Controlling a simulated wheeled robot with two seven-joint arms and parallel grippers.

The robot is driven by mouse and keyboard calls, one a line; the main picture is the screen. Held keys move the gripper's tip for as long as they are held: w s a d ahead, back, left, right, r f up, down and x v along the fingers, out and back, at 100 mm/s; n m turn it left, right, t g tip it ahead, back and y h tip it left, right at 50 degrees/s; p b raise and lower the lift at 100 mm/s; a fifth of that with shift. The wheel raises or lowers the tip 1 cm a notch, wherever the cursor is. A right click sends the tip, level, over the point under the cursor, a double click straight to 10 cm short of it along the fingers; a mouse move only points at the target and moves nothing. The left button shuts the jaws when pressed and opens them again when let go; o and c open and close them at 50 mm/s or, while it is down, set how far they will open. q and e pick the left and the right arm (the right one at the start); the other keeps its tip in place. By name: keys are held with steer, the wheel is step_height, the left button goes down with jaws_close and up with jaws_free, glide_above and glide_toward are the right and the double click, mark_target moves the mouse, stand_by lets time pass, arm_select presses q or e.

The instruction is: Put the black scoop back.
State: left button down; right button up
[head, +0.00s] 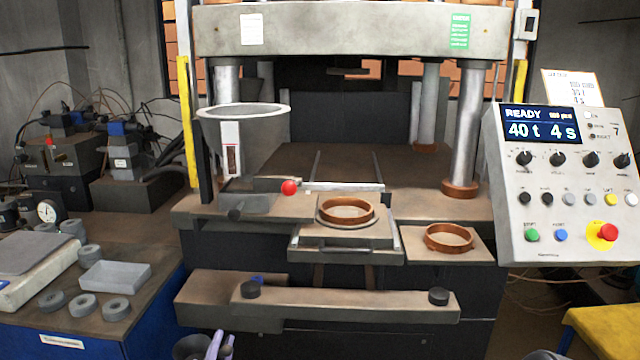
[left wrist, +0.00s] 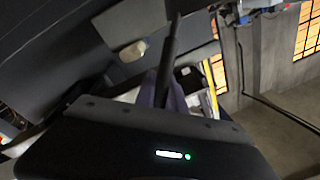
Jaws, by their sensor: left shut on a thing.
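My left gripper (head: 220,345) shows at the bottom edge of the head view as pale purple fingers in front of the press. In the left wrist view the fingers (left wrist: 168,95) are shut on the black scoop, whose dark, narrow handle (left wrist: 172,45) sticks up from between them. The scoop's bowl cannot be made out clearly. A dark, round-rimmed thing (head: 190,347) shows beside the fingers in the head view; I cannot tell whether it is the scoop's bowl or a container. My right gripper is not in view.
The press holds a funnel hopper (head: 243,115) and a copper ring (head: 346,211) on its sliding plate. Another ring (head: 449,238) lies to the right. The left bench carries a grey tray (head: 114,276), several grey rings and a scale (head: 32,262). The control panel (head: 560,185) stands right.

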arm_select(q)
steer(key=shift+s+d+f, duration=0.2)
steer(key=shift+s+d, duration=0.15)
steer(key=shift+s, duration=0.25)
steer(key=shift+s+d+f, duration=0.2)
steer(key=shift+s+d, duration=0.1)
steer(key=shift+s, duration=0.25)
